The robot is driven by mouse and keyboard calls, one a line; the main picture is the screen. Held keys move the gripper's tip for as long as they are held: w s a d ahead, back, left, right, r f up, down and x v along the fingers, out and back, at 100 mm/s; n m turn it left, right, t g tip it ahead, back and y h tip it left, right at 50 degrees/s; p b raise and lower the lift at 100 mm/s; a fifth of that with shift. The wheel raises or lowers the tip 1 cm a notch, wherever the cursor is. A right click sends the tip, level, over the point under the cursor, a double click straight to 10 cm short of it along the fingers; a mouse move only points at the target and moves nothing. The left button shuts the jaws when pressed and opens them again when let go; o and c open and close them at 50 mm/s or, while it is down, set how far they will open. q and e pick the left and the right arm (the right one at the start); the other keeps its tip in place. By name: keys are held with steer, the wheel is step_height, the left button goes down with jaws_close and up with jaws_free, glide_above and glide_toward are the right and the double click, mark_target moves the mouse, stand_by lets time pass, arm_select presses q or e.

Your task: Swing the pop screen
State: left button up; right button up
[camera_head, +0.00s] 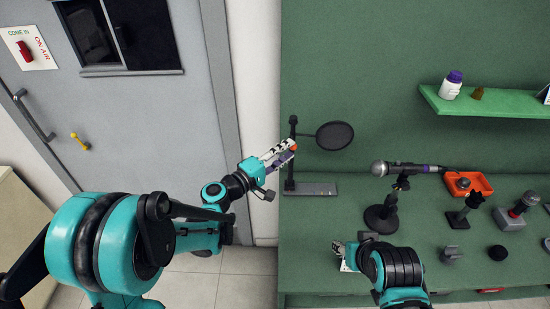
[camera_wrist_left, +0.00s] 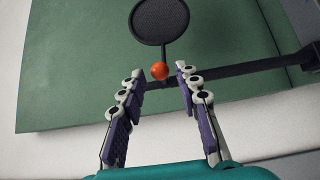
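The pop screen (camera_head: 334,136) is a round dark mesh disc on a short arm, fixed to a dark upright post on a grey base (camera_head: 311,189) at the green table's left edge. The disc points right from the post. An orange ball (camera_wrist_left: 160,71) sits on the screen's arm near the post. My left gripper (camera_head: 281,153) is at the post's left, its fingertips close to the ball. In the left wrist view the fingers (camera_wrist_left: 160,80) are apart, with the ball just beyond and between the tips. My right gripper (camera_head: 342,254) is low over the table's front; its fingers are partly hidden.
A microphone on a stand (camera_head: 400,170) stands right of the screen. An orange tray (camera_head: 468,184) and several small microphones and stands fill the table's right. A green shelf (camera_head: 490,103) hangs above. A grey door (camera_head: 120,110) is at left. The table's middle front is mostly clear.

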arm_select(q)
steer(key=shift+x, duration=0.8)
jaws_close()
steer(key=c, duration=0.7)
jaws_free()
steer(key=shift+w+a, duration=0.1)
steer(key=shift+a, duration=0.8)
steer(key=shift+c, duration=0.2)
steer(key=shift+a, duration=0.1)
jaws_close()
jaws_free()
steer(key=shift+w+a, duration=0.4)
steer(key=shift+a, duration=0.4)
jaws_close()
